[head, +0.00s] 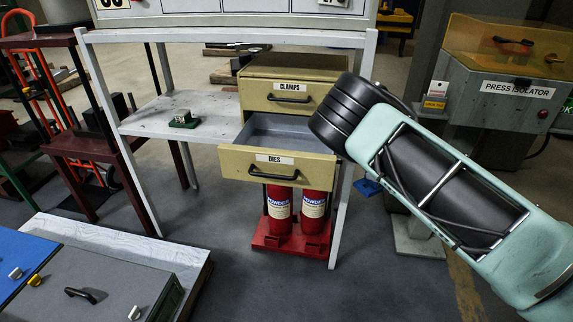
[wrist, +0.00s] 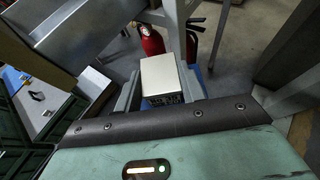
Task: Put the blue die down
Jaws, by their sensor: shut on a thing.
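In the wrist view my gripper (wrist: 160,92) is shut on a block with a pale cream top and a dark front face, which I take as the blue die (wrist: 158,72). A blue patch shows just behind its right side; I cannot tell whether it is part of the die. In the head view my arm hides the gripper and the block. The drawer marked DIES (head: 240,168) is pulled open, and its visible inside looks empty. It also shows in the wrist view at the upper left (wrist: 105,30).
A green die (head: 184,119) stands on the white shelf (head: 152,122) left of the drawers. The CLAMPS drawer (head: 270,98) is shut. Red fire extinguishers (head: 279,208) stand below. A small blue shape (head: 366,187) shows under my arm. The press isolator (head: 510,95) is at right.

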